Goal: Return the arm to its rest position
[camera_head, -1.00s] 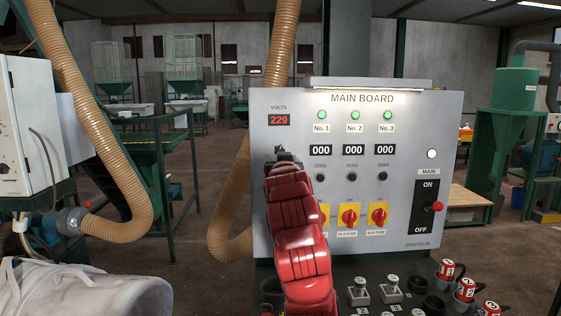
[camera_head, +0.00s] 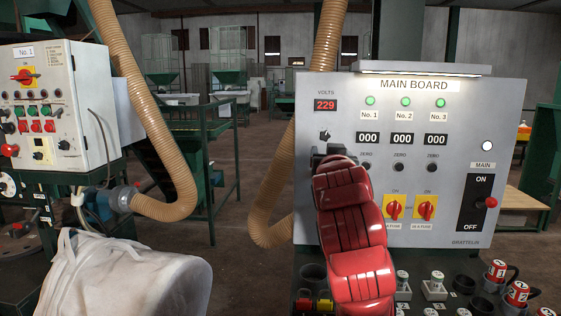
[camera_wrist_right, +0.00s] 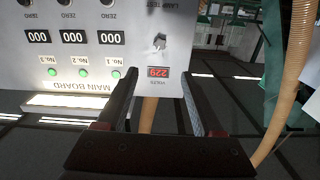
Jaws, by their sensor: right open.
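My red right arm reaches up from the bottom of the head view in front of the grey main board (camera_head: 470,110). My right gripper (camera_head: 325,150) is at the board's left side, just below the lamp test switch (camera_head: 324,134). In the right wrist view, which is upside down, the right gripper (camera_wrist_right: 156,105) has its two dark fingers spread apart with nothing between them. The lamp test switch (camera_wrist_right: 159,42) and the red 229 display (camera_wrist_right: 158,72) show beyond the fingers. I cannot tell the exact gap to the board. My left gripper is not in view.
A white No. 1 control box (camera_head: 55,105) stands at the left. Tan ribbed hoses (camera_head: 150,130) hang left of the board. A pale bag (camera_head: 125,275) is at the lower left. Plugs and sockets (camera_head: 435,288) line the shelf below the board. Floor between bag and board looks clear.

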